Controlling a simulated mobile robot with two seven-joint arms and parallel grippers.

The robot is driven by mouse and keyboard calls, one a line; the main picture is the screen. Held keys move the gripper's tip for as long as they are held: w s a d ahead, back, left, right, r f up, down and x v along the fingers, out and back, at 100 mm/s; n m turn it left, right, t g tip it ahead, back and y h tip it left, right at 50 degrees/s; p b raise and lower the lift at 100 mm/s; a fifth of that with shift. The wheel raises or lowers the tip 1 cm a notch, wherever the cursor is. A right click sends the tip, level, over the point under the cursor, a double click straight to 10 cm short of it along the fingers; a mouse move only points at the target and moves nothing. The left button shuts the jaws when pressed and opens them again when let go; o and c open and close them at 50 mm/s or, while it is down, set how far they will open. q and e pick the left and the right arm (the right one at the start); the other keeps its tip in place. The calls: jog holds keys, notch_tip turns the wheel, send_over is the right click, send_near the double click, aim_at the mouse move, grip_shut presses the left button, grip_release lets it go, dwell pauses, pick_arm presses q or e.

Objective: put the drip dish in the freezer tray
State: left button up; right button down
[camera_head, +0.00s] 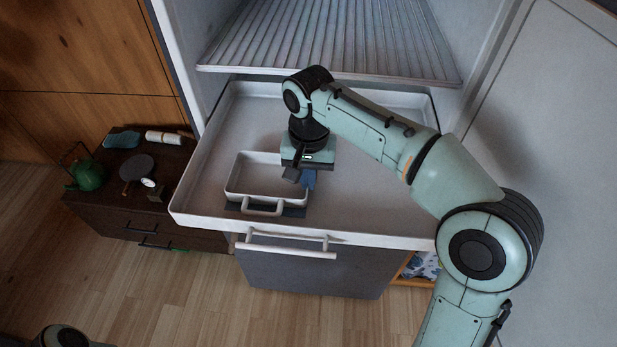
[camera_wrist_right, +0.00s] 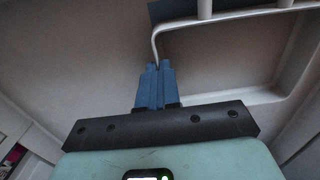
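The drip dish (camera_head: 236,190) is a white, open rectangular dish with a loop handle at its front. It lies inside the freezer tray (camera_head: 200,215), a wide white pulled-out drawer, in its left-front part. My right gripper (camera_head: 305,180) reaches down at the dish's right side. In the right wrist view its blue fingertips (camera_wrist_right: 157,72) are close together, with the dish's thin wall (camera_wrist_right: 225,20) running between them. Whether the dish rests fully on the tray floor is hard to tell. My left gripper is out of view; only part of my left arm shows at bottom left.
A ribbed shelf (camera_head: 330,45) hangs above the tray's back. The tray's right side is partly covered by my right arm. A dark low cabinet (camera_head: 125,205) at left holds a green watering can (camera_head: 88,177) and small items. A dark flat patch (camera_head: 235,210) shows under the dish.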

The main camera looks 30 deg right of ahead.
jog(key=shift+w, duration=0.1)
jog(key=shift+f, duration=0.2)
jog(key=c, duration=1.4)
grip_release()
jog(key=shift+o, duration=0.2)
jog(key=shift+r, duration=0.2)
pick_arm(q)
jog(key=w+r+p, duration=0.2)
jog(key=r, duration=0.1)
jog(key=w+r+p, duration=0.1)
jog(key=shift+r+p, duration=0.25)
jog(key=shift+p, duration=0.05)
pick_arm(e)
notch_tip(320, 180, up, 12)
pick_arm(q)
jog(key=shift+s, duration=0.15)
